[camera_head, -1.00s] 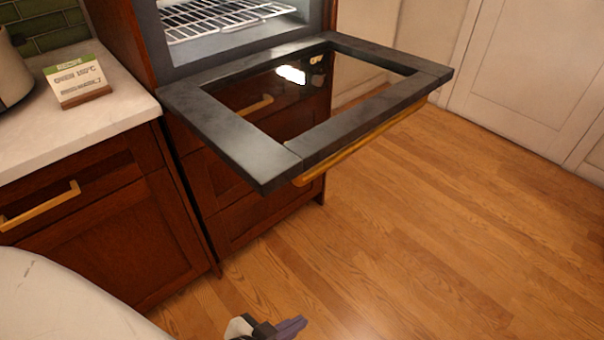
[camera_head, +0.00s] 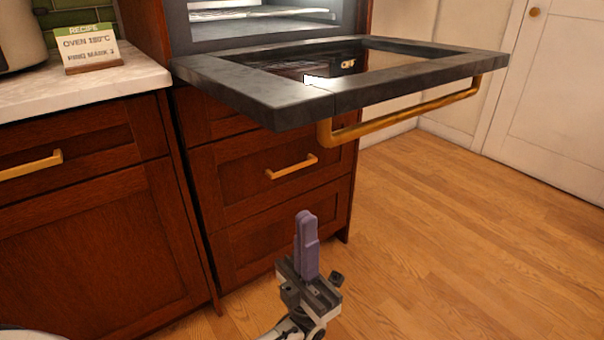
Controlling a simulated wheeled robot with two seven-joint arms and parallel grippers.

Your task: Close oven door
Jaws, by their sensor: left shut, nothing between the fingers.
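The oven door (camera_head: 290,104) is a dark frame with a glass pane, folded down and lying about level in front of the oven. Its brass handle (camera_head: 405,115) hangs under the front edge. The oven cavity (camera_head: 265,27) is open behind it, with a wire rack partly in view. My left gripper (camera_head: 306,220) has purple fingers pointing up and is shut with nothing between them. In the picture it is below the door's left front corner, apart from the door and the handle. My right gripper is not in view.
A counter (camera_head: 140,80) with a recipe card (camera_head: 90,48) stands left of the oven. Drawers with a brass pull (camera_head: 291,167) are under the door. Wooden floor (camera_head: 450,240) is clear at the right, up to a white door (camera_head: 560,85).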

